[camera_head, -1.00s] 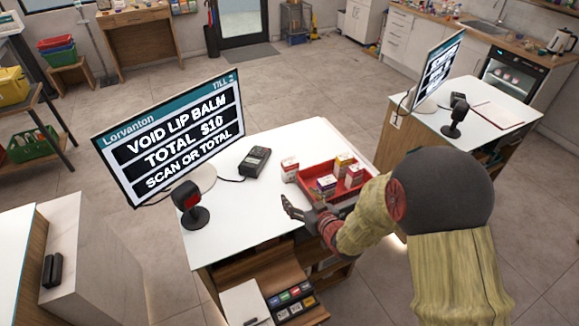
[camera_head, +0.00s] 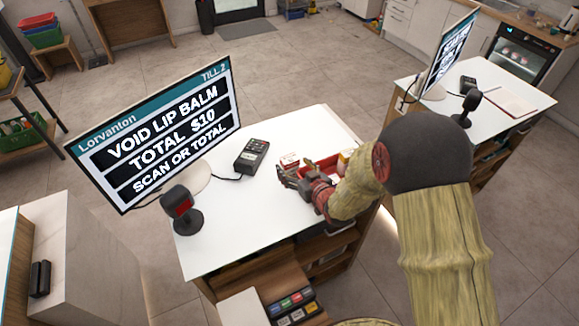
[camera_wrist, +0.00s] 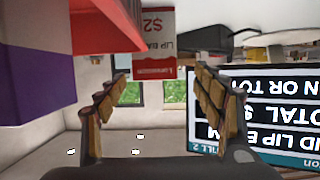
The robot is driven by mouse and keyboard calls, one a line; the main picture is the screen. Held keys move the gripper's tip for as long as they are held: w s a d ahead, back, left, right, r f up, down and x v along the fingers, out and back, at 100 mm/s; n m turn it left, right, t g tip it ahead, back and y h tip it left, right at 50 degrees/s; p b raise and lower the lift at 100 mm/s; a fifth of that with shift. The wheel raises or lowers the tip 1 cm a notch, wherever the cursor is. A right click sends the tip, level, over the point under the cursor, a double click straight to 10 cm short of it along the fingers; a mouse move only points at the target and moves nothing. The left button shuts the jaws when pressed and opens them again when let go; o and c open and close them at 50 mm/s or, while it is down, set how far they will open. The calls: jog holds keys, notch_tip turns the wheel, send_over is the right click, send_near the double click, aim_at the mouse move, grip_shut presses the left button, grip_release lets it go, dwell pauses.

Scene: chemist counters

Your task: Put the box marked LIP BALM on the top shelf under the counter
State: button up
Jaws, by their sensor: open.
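The LIP BALM box (camera_head: 289,160), white and red, stands on the white counter (camera_head: 240,225), just left of the red tray (camera_head: 322,168). My gripper (camera_head: 284,173) is low over the counter in front of it and partly hides it. In the wrist view, which is upside down, the box (camera_wrist: 154,42) shows its lettering and a price between and beyond the open fingers (camera_wrist: 160,82). The fingers are empty; I cannot tell whether they touch the box. Wooden shelves (camera_head: 325,262) show under the counter's near side, partly hidden by my arm.
A card terminal (camera_head: 252,156), a scanner (camera_head: 182,212) and a till screen (camera_head: 150,130) stand left of the box. Other boxes (camera_head: 343,160) sit in the tray. A cash drawer (camera_head: 290,303) is open below the counter. The counter's middle is clear.

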aim_at(292, 163)
jog(key=x, duration=0.5)
jog(key=shift+w+d, duration=0.2)
jog(key=shift+d, duration=0.1)
jog(key=shift+r, duration=0.1)
jog(key=c, duration=0.3)
jog(key=c, duration=1.1)
